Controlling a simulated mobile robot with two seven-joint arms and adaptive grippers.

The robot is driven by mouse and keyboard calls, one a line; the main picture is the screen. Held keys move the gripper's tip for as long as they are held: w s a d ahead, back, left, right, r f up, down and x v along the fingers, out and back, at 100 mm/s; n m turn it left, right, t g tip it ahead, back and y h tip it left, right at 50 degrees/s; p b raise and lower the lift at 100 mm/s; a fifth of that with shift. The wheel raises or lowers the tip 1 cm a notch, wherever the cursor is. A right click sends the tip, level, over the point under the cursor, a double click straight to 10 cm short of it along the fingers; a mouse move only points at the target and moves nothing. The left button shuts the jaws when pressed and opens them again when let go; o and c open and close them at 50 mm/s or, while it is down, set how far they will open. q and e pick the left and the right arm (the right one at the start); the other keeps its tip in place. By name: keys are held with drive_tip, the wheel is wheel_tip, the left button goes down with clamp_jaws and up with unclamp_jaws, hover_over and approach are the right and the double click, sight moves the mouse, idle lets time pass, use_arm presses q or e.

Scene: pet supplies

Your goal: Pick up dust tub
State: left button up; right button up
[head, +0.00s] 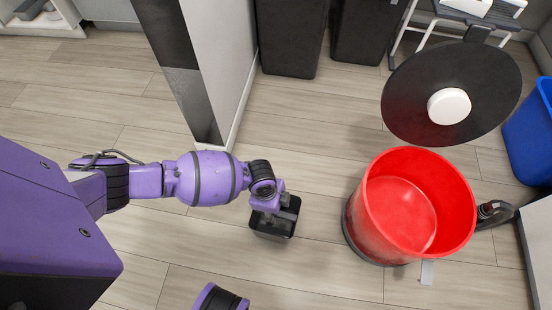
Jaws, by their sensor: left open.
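A round, open red tub (420,190), which I take to be the dust tub, stands on the floor at the right. Its inside looks empty, and a dark band shows around its lower outside. My left gripper (275,217) is over the floor to the left of the tub, clearly apart from it. My right gripper is not in view.
A black disc (420,105) bearing a white round piece (449,106) is behind the tub. A dark fitting (495,211) sits at the tub's right. A blue bin (532,135) stands at the right edge. Bare floor (320,155) lies between gripper and tub.

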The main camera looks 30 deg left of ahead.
use_arm(q)
drive_tip(key=f, duration=0.1)
drive_tip(key=f+b, duration=0.1)
drive_tip(key=f, duration=0.1)
drive_tip(key=shift+d, duration=0.2)
drive_tip(key=shift+r, duration=0.1)
drive_tip(key=shift+c, duration=0.3)
clamp_jaws()
